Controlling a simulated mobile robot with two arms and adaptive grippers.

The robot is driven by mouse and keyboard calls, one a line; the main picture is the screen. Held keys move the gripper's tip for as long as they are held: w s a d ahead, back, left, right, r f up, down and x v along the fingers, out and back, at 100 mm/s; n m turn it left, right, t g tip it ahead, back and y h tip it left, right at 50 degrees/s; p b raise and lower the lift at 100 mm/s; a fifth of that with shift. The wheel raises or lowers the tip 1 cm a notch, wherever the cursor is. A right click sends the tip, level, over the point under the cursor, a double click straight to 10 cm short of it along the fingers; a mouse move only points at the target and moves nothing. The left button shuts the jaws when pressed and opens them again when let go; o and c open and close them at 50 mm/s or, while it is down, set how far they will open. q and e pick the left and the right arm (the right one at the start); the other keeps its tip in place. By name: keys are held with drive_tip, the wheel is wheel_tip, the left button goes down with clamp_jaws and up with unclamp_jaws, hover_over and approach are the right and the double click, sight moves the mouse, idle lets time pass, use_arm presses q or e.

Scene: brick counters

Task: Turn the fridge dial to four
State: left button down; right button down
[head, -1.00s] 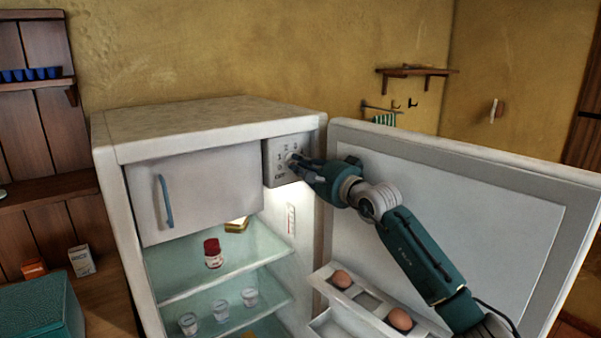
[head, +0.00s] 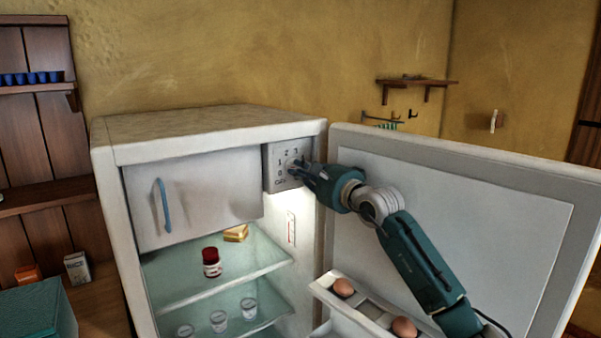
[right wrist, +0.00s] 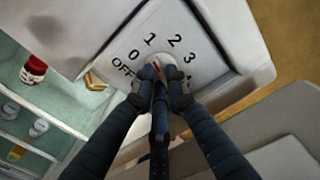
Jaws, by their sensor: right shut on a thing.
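The fridge dial (right wrist: 156,67) is a small pale knob with a red mark, on a light panel (head: 275,158) at the fridge's top right. In the right wrist view, OFF, 0, 1, 2 and 3 are printed around it; the 4 at lower right is partly hidden by a finger. Which number the red mark points to I cannot tell. My right gripper (head: 298,168) is shut on the dial, its fingers on either side, as the right wrist view also shows (right wrist: 159,84). My left gripper is not in view.
The fridge door (head: 480,210) stands open to the right, behind my right arm, with eggs (head: 343,287) in its rack. The closed freezer door (head: 200,195) is left of the panel. A red-lidded jar (head: 211,262) and several glass cups (head: 219,321) stand on the shelves.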

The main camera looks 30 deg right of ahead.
drive_tip(key=shift+f, duration=0.15)
drive_tip(key=c, duration=1.7)
unclamp_jaws()
drive_tip(key=shift+c, duration=0.2)
drive_tip(key=s+d, duration=0.1)
drive_tip(key=s, duration=1.1)
